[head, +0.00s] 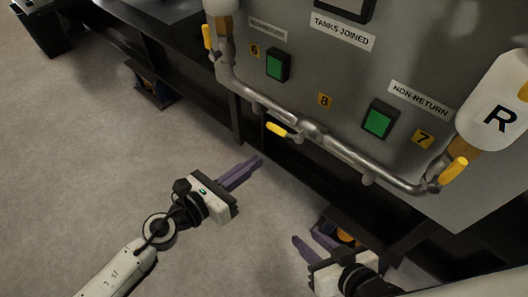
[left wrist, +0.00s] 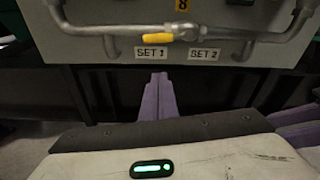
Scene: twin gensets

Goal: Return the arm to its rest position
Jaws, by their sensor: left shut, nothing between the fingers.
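My left gripper (head: 256,165) is in the middle of the head view, over the grey floor and in front of the panel's lower pipe. Its purple fingers are together with nothing between them; they also show shut in the left wrist view (left wrist: 158,80). My right gripper (head: 310,242) is at the bottom right of the head view. Its two purple fingers are apart and I see nothing between them. Both grippers are clear of the pipework.
The grey panel (head: 300,75) carries a metal pipe (head: 345,152) with yellow-handled valves, including a middle handle (head: 278,129). Two green indicators (head: 378,121) sit above the pipe. A white tank marked R (head: 497,105) is at right. Open floor (head: 90,150) lies to the left.

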